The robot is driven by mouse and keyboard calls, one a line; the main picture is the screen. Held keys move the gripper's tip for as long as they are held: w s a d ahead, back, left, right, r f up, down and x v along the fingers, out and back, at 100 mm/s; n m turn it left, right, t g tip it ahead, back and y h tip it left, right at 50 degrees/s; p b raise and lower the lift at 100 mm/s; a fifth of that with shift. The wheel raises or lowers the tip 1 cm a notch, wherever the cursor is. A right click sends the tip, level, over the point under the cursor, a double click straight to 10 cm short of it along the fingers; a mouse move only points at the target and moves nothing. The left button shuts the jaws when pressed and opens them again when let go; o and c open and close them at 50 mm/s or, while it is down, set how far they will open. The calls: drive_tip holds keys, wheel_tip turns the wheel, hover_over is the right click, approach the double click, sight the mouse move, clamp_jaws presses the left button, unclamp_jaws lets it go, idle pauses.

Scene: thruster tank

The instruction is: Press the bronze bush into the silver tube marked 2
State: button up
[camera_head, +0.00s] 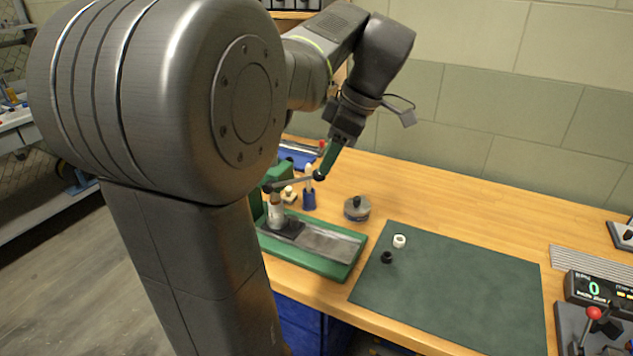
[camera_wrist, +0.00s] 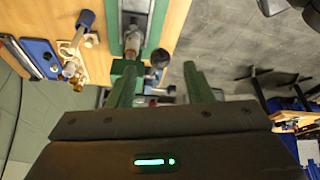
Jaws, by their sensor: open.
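A green press stands on the bench with a green-edged base tray (camera_head: 315,267). A pale, silvery cylinder with a brownish part (camera_head: 275,214) stands upright under its ram; it also shows in the wrist view (camera_wrist: 132,42). I cannot read a number on it or tell tube from bush. The press lever ends in a black knob (camera_head: 320,176), and a black knob shows in the wrist view (camera_wrist: 160,58). My gripper (camera_head: 326,169) is open, with its fingertips close to the lever knob. In the wrist view, the knob lies between and just beyond the fingers (camera_wrist: 160,74).
A blue holder (camera_head: 309,200) with a white top and a round metal tin (camera_head: 356,208) stand beside the press. A white ring (camera_head: 399,241) and a black ring (camera_head: 387,257) lie on the green mat (camera_head: 460,295), otherwise clear. A digital readout (camera_head: 594,290) is at right.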

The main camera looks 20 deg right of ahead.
sight(293, 182)
drive_tip(key=x, duration=0.7)
drive_tip(key=shift+a+f, duration=0.1)
drive_tip(key=shift+f, duration=0.15)
clamp_jaws()
